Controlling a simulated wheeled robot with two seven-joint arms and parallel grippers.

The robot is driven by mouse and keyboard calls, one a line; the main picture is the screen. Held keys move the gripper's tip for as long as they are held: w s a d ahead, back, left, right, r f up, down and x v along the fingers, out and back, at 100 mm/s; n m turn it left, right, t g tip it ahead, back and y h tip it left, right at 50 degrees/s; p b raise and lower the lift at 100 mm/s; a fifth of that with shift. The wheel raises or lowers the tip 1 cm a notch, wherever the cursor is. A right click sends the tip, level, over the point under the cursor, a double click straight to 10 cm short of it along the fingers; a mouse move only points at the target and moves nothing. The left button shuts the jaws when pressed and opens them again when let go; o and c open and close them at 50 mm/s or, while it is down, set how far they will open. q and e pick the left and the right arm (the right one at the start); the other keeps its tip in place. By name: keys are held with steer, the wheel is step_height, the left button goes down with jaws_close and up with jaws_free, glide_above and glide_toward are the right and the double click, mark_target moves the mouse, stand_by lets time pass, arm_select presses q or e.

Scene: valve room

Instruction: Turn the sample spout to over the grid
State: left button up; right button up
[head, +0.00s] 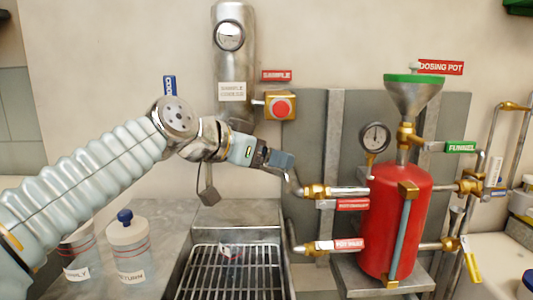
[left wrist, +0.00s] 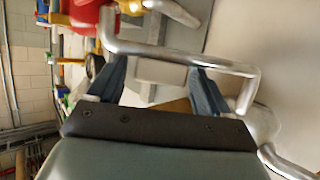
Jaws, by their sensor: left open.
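My left gripper (head: 282,163) reaches in from the left, above the back right of the grid. It is open; its two dark fingers show in the left wrist view (left wrist: 160,82). A bent silver pipe (left wrist: 180,52) crosses just beyond the fingertips there; I cannot tell whether it touches them or whether it is the sample spout. In the head view my left arm hides much of the area below the steel sample cooler (head: 233,55), and I cannot make out the spout clearly. The metal grid (head: 235,275) lies in a sink below. My right gripper is not in view.
A red dosing pot (head: 396,225) with a funnel (head: 413,97), gauge (head: 375,137) and brass-valved pipes stands to the right.

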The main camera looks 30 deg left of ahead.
arm_select(q)
steer(key=c, duration=1.4)
steer(key=shift+s+a+m+g+h+b, duration=0.35)
steer(key=shift+s+a+m+g+h, duration=0.35)
steer(key=shift+m+h, duration=0.5)
steer(key=shift+s+a+m+g+h+b, duration=0.4)
steer(key=shift+s+m+g+h, duration=0.35)
steer(key=shift+s+m+h, duration=0.35)
steer(key=shift+s+a+m+g+h+b, duration=0.3)
steer(key=shift+s+a+m+g+h, duration=0.4)
steer(key=shift+m+h, duration=0.6)
steer(key=shift+d, duration=0.1)
steer(key=o, duration=1.4)
